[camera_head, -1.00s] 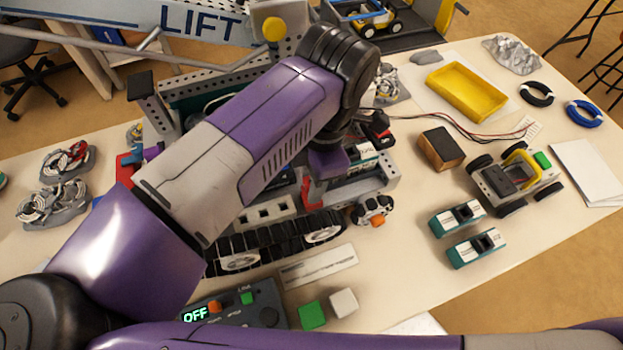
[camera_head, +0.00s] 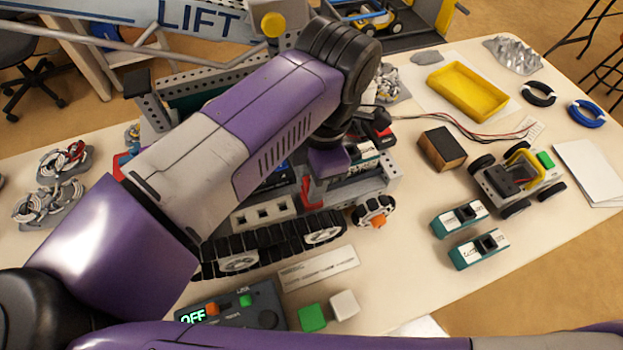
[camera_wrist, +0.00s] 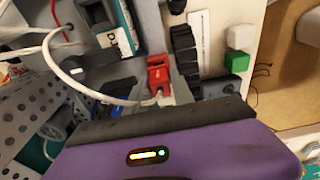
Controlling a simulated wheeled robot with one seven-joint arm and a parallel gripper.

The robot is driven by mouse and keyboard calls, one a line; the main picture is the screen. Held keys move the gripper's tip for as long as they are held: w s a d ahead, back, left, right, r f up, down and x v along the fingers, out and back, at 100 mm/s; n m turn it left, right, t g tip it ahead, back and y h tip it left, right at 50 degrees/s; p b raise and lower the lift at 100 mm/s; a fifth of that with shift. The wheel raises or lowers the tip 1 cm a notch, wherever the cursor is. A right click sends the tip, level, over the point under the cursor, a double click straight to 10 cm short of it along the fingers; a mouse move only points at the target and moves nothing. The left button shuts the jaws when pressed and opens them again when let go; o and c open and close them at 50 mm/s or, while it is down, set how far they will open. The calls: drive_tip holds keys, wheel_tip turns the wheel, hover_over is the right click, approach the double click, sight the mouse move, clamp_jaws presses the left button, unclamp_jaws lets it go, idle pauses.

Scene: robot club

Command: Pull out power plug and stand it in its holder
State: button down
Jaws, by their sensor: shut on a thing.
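A red plug-like piece (camera_wrist: 158,73) shows in the wrist view, just ahead of my gripper (camera_wrist: 172,92), with a white cable looping by its near end. My gripper is shut on this red plug. The fingertips are partly hidden by the cable and the purple hand. In the head view my arm covers most of the hand, and a red piece (camera_head: 308,190) shows just below it at the tracked robot's side. Whether the plug is seated or free is hard to tell. I cannot make out which thing is the plug's holder.
The tracked robot (camera_head: 325,232) stands under my arm. A control box reading OFF (camera_head: 238,312) and green and white blocks (camera_head: 313,318) lie in front. Teal batteries (camera_head: 478,249), a small car (camera_head: 520,185) and a yellow tray (camera_head: 467,90) are at right.

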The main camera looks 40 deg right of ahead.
drive_tip(key=shift+f+b, duration=0.85)
drive_tip(key=shift+b, duration=1.45)
idle(1.3)
drive_tip(key=c, duration=1)
unclamp_jaws()
drive_tip(key=shift+r, duration=0.1)
